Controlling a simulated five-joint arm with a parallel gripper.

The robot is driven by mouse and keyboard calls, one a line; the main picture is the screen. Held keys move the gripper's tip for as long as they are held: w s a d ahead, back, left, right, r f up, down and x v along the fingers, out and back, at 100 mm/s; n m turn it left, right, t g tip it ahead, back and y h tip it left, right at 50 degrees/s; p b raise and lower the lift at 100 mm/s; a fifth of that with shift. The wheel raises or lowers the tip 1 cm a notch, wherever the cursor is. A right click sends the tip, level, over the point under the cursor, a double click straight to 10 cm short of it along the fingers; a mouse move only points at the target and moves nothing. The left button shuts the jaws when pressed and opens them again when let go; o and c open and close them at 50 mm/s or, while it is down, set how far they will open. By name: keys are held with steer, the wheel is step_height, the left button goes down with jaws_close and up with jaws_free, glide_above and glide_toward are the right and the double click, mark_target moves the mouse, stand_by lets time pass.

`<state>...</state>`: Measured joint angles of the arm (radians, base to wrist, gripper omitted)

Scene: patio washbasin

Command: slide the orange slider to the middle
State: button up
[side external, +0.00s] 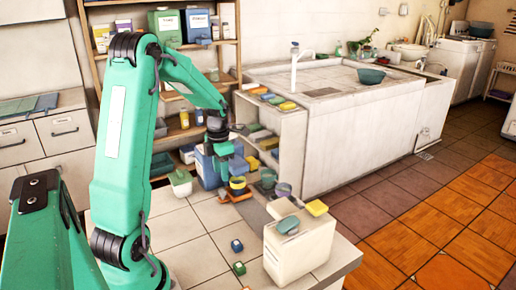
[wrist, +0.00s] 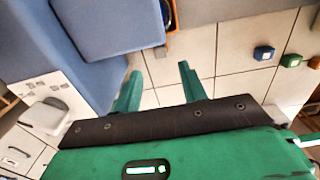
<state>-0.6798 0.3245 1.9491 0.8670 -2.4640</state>
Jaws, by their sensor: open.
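A small orange piece (side external: 236,197), which looks like the orange slider, shows low on the tiled counter below a yellow bowl, beside a grey strip. Its exact shape and position along any track are too small to tell. My gripper (side external: 222,176) is above the counter, just left of the bowl and in front of a blue box. In the wrist view my gripper (wrist: 160,86) has its two green fingers apart, with only bare tile visible between them. The slider cannot be clearly made out in the wrist view.
A blue cube (side external: 236,245) and a green cube (side external: 239,268) lie on the front of the counter. The blue box (wrist: 110,25) fills the wrist view's upper left. Tiles at front left are clear.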

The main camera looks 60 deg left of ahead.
mark_target(222, 191)
steer(key=shift+f, duration=3.6)
jaws_close()
